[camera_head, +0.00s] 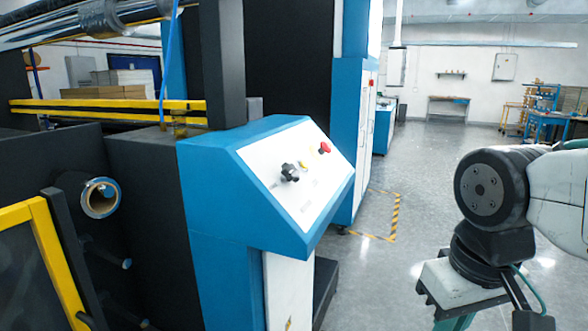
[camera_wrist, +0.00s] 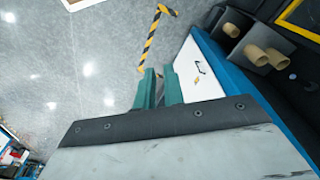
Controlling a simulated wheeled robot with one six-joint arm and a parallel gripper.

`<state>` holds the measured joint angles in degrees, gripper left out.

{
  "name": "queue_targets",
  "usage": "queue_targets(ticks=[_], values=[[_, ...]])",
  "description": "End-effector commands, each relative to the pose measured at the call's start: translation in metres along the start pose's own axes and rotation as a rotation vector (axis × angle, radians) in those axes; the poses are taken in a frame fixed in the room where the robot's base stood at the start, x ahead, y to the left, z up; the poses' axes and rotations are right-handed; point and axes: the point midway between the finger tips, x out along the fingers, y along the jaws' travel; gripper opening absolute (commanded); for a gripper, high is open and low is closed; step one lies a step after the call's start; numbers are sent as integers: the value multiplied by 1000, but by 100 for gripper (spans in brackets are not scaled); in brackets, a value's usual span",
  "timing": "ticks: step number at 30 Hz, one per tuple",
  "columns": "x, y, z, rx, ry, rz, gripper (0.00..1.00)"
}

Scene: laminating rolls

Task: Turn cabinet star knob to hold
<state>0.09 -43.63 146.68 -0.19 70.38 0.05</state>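The black star knob (camera_head: 289,173) sits on the sloped white face of the blue control cabinet (camera_head: 230,185), left of centre in the head view. Its pointing direction is too small to read. My gripper is in the lower right of the head view, cut off by the bottom edge, well apart from the cabinet. In the wrist view my gripper (camera_wrist: 160,88) shows two teal fingers with a narrow gap and nothing between them. The star knob does not show in the wrist view.
A red button (camera_head: 325,147) and a small yellow part (camera_head: 303,164) sit beside the knob. Cardboard roll cores (camera_wrist: 257,56) show beside the machine. Yellow-black floor tape (camera_head: 395,215) lies behind the cabinet. Open grey floor (camera_head: 385,280) lies between cabinet and arm.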

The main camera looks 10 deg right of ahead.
Motion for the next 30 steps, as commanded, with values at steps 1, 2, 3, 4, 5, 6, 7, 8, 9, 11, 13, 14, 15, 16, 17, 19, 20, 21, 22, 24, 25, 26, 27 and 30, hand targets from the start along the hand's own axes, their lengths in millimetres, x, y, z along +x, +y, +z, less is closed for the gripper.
queue_targets(ticks=[1,2,3,4,5,6,7,8,9,11,13,14,15,16,17,19,20,21,22,24,25,26,27,30], values=[[1,-1,0,-5,-5,-1,25],[2,-2,-1,-8,-13,-1,33],[5,-2,-2,-13,-27,-1,44],[5,-4,-6,-19,-37,-2,53],[3,-6,-12,-24,-43,-4,57],[-1,-11,-24,-31,-48,-11,57],[-6,-15,-36,-44,-47,-20,57],[-12,-20,-50,-70,-41,-32,57],[-23,-27,-73,-126,-26,-50,57],[-39,-41,-112,-246,9,-81,57],[-60,-60,-160,-423,70,-117,57],[-69,-68,-182,-511,103,-129,57],[-82,-80,-209,-629,152,-141,57],[-91,-88,-227,-714,189,-147,57],[-100,-95,-243,-796,226,-148,57],[-121,-108,-274,-970,310,-139,57],[-130,-112,-283,-1036,344,-131,57],[-140,-116,-293,-1114,385,-116,57],[-148,-117,-298,-1165,413,-104,57],[-160,-120,-304,-1265,460,-78,57],[-162,-120,-305,-1297,469,-69,57],[-162,-120,-305,-1324,475,-63,57],[-162,-120,-305,-1352,478,-56,57],[-157,-121,-306,-1388,481,-47,57]])
